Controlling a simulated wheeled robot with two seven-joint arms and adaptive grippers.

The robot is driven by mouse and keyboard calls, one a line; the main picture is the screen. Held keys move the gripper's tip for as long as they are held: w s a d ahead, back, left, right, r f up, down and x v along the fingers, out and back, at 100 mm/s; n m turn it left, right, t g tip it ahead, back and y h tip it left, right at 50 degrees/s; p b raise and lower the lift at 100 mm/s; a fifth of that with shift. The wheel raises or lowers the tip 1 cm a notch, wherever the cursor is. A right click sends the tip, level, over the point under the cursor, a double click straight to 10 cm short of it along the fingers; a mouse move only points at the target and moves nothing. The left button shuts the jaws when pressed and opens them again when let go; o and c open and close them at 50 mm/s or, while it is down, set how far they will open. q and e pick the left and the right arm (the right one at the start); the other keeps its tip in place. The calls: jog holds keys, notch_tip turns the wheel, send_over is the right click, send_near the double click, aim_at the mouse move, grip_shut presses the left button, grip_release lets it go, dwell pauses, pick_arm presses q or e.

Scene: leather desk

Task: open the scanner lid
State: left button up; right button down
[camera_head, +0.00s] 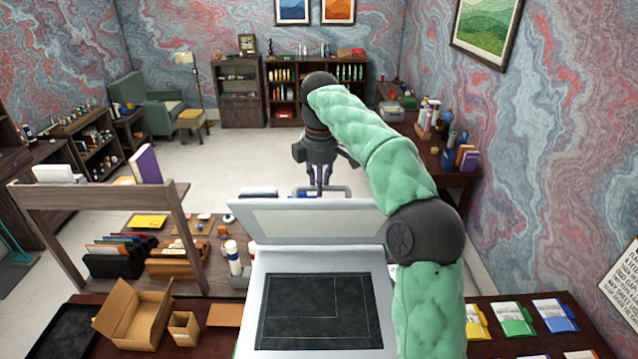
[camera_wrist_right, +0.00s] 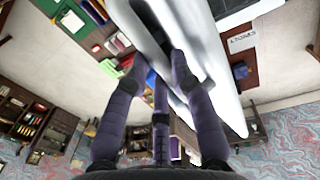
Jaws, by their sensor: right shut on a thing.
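The scanner has a light grey body with a dark glass bed (camera_head: 315,312) in the front middle of the head view. Its lid (camera_head: 315,222) is raised at the far side of the bed, with its pale inner face showing and the glass uncovered. My right gripper (camera_head: 321,183) is at the lid's far upper edge, its fingers partly hidden behind the lid. In the right wrist view, the purple fingers (camera_wrist_right: 163,72) close around the white lid (camera_wrist_right: 205,45). My left gripper is not in view.
An open cardboard box (camera_head: 135,312) and a black tray (camera_head: 68,332) lie left of the scanner. A wooden shelf unit (camera_head: 110,205) stands behind them. White bottles (camera_head: 234,260) stand close by the scanner's left side. Coloured packets (camera_head: 513,318) lie at right.

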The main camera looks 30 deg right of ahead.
jog(key=c, duration=1.1)
grip_release()
jog(key=shift+w+d+f, duration=0.1)
jog(key=shift+w+f, duration=0.1)
jog(key=shift+f, duration=0.5)
jog(key=shift+o, duration=0.3)
jog(key=shift+w+d+f, duration=0.15)
jog(key=shift+w+d, duration=0.3)
jog(key=shift+w, duration=0.2)
jog(key=shift+s+a+r, duration=0.4)
jog(key=shift+s+r, duration=0.05)
jog(key=shift+s, duration=0.1)
jog(key=shift+w+d+r, duration=0.15)
jog(key=shift+w+r, duration=0.05)
jog(key=shift+w, duration=0.05)
jog(key=r, duration=0.6)
jog(key=shift+s+a, duration=0.3)
jog(key=shift+s, duration=0.1)
jog(key=shift+r, duration=0.5)
jog(key=shift+s, duration=0.1)
